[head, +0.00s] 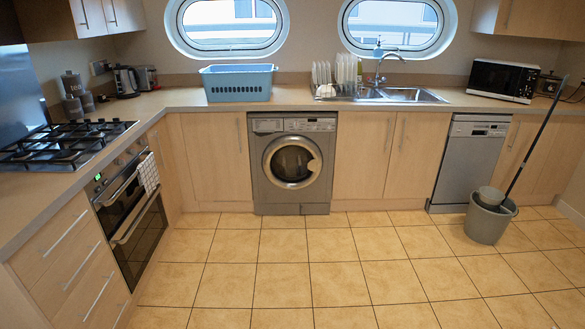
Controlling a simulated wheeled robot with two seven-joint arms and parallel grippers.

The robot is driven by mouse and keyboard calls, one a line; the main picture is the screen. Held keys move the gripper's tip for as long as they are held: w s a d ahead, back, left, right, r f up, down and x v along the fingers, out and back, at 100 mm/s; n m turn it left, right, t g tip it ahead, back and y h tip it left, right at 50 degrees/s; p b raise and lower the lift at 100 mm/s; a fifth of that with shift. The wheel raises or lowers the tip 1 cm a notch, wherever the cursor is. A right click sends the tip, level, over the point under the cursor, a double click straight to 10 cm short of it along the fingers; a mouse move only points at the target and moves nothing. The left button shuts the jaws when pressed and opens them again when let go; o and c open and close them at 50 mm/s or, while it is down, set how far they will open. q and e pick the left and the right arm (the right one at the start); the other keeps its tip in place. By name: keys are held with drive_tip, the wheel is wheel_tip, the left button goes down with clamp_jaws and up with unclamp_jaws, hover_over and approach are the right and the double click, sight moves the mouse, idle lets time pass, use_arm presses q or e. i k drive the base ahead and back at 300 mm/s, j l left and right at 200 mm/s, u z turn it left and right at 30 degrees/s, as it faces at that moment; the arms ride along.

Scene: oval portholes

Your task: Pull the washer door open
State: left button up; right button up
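The grey front-loading washer (293,200) stands under the counter at the back, between wooden cabinets. Its round door (291,162) has a silver ring around dark glass and looks shut. A lighter handle area (314,165) is at the right side of the door ring. Neither of my grippers is in the head view. I see the washer from across the floor, and nothing stands in front of it.
The tiled floor (290,262) is clear up to the washer. An oven (130,213) and drawers line the left. A grey mop bucket (488,222) with a mop stands right, by the dishwasher (470,160). A blue basket (238,88) sits on the counter.

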sight(316, 165)
drive_tip(key=i+u, duration=0.1)
drive_tip(key=i, duration=1.1)
